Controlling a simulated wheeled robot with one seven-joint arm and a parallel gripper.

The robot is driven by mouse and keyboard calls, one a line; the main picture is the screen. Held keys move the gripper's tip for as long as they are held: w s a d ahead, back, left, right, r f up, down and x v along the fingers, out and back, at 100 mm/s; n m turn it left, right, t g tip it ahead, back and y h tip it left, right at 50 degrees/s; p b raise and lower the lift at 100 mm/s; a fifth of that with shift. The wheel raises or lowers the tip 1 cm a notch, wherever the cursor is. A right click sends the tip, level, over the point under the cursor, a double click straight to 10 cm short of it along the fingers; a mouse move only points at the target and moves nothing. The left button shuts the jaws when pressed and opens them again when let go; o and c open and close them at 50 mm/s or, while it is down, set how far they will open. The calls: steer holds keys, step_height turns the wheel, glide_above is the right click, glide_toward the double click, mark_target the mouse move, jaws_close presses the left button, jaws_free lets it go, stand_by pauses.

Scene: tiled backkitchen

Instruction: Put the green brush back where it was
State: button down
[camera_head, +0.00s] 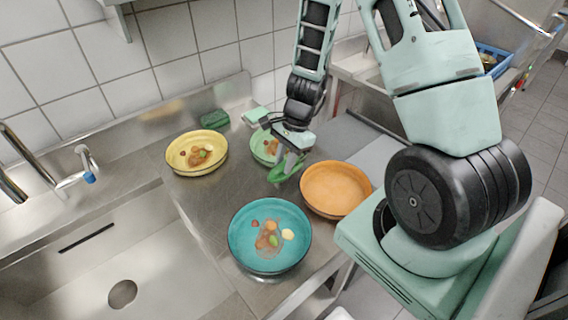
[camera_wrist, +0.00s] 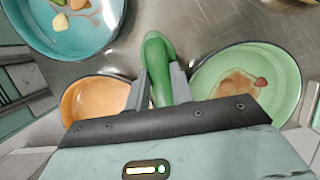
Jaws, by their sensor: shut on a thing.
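The green brush (camera_head: 279,174) is held by my gripper (camera_head: 287,158) above the steel counter, between the orange bowl and the light green bowl. In the wrist view the green brush (camera_wrist: 157,70) stands between the two fingers of my gripper (camera_wrist: 160,88), with its rounded green end pointing away from the wrist. The fingers are shut on it. Its lower part is hidden behind the gripper body. Whether the brush touches the counter is hard to tell.
An orange bowl (camera_head: 337,190), a teal bowl with food scraps (camera_head: 269,267), a yellow bowl (camera_head: 187,168) and a light green bowl (camera_head: 259,146) surround the gripper. A dark green item (camera_head: 215,118) lies by the wall. A sink (camera_head: 110,270) is at left.

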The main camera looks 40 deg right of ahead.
steer(key=shift+f, duration=0.7)
steer(key=shift+f, duration=0.2)
steer(key=c, duration=1.2)
jaws_free()
steer(key=shift+r, duration=0.15)
